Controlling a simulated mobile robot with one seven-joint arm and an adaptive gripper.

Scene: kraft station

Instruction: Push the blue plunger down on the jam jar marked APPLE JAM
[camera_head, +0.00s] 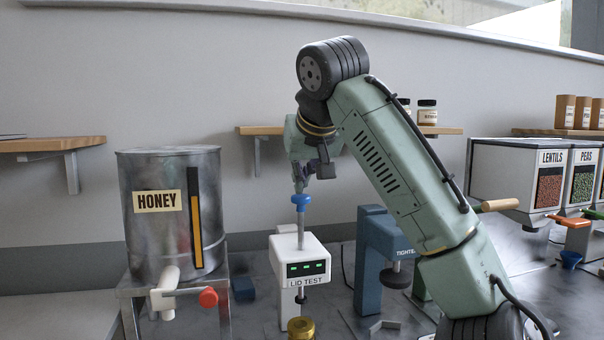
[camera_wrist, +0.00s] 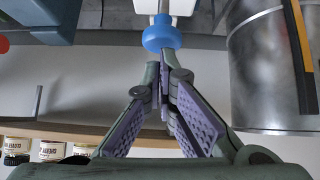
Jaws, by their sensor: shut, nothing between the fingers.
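The blue plunger (camera_head: 301,201) tops a metal rod on the white lid tester (camera_head: 301,258), marked LID TEST, with several green lights lit. In the wrist view the blue plunger (camera_wrist: 161,35) lies just beyond my fingertips. My gripper (camera_head: 300,186) is shut and empty, pointing down directly above the plunger, close to it. I cannot tell whether they touch. A gold lid (camera_head: 301,327) shows at the bottom edge in front of the tester; its jar is mostly cut off. No APPLE JAM label is readable.
A metal HONEY tank (camera_head: 150,230) with a red-knobbed tap stands left. A blue TIGHTEN press (camera_head: 375,240) stands close right of the tester, beside my arm. LENTILS (camera_head: 549,185) and PEAS (camera_head: 584,185) bins are far right. A wall shelf (camera_head: 250,130) runs behind my gripper.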

